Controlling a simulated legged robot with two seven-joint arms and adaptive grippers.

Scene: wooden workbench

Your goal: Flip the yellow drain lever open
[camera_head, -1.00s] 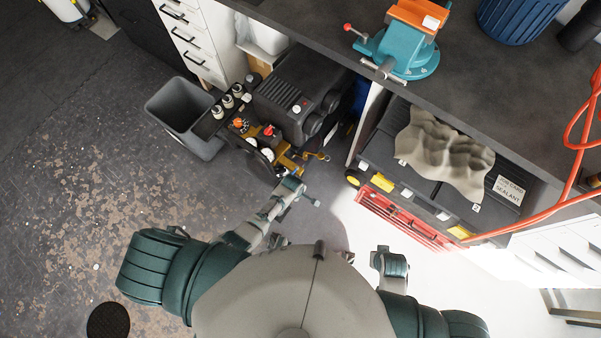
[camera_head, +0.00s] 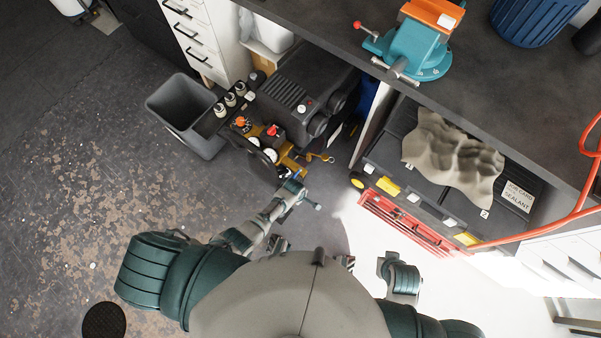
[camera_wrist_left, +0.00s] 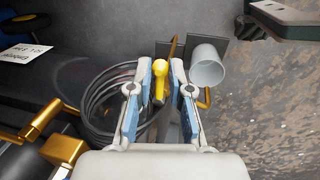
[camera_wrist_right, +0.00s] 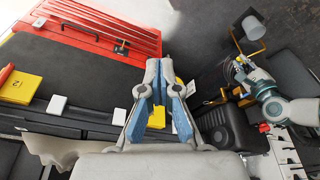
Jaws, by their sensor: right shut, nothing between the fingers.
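In the left wrist view the yellow lever (camera_wrist_left: 159,82), with a rounded knob end, shows between the fingers of my left gripper (camera_wrist_left: 168,72). The fingers stand apart, and I cannot tell whether either touches the lever. In the head view my left gripper (camera_head: 305,197) is low in front of the dark machine (camera_head: 303,92); the lever cannot be made out clearly there. My right gripper (camera_wrist_right: 160,66) is shut and empty, over the floor near the red toolbox (camera_wrist_right: 110,28). It shows in the head view too (camera_head: 384,262).
A grey cup (camera_wrist_left: 208,66) and a coil of black hose (camera_wrist_left: 105,105) are close to my left gripper. A grey bin (camera_head: 185,118) stands left of the machine. The workbench (camera_head: 480,75) carries a teal vise (camera_head: 414,50). Open floor lies to the left.

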